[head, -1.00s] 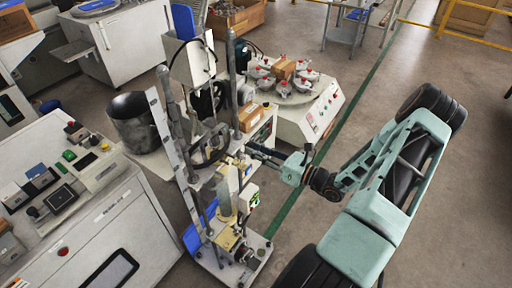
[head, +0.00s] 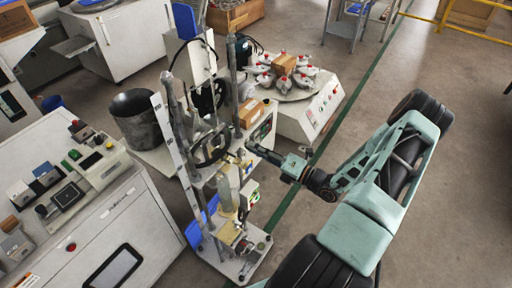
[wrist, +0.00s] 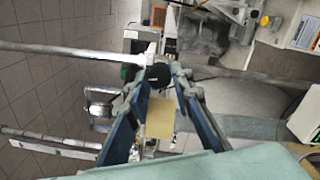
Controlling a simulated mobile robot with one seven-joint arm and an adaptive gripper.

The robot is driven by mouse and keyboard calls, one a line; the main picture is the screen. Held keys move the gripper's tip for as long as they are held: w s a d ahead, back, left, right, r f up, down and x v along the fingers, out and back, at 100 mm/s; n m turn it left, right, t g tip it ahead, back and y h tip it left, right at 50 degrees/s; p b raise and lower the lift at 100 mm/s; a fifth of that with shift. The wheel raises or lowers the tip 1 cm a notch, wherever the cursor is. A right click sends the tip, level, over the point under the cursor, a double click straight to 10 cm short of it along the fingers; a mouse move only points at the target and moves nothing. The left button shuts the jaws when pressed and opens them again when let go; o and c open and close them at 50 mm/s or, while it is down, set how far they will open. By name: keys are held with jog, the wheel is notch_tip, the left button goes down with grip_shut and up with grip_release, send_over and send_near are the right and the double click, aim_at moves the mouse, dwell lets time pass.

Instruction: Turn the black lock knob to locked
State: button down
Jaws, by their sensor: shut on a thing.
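In the wrist view the black lock knob (wrist: 160,72) sits between the fingertips of my gripper (wrist: 163,75), which are shut on it. The fingers hide its sides, and I cannot read any lock marking. In the head view my gripper (head: 255,150) reaches in from the right to the upright test stand (head: 236,95). The knob is too small and covered to make out there.
A dark metal pot (head: 138,112) stands left of the stand. A cardboard box (head: 249,112) and a round-topped white machine (head: 315,112) are behind my gripper. A control bench (head: 135,215) is at left. Floor is open at right.

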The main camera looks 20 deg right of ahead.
jog(key=shift+m, duration=1.2)
jog(key=c, duration=1.7)
grip_release()
jog(key=shift+s, duration=0.1)
jog(key=v, duration=1.2)
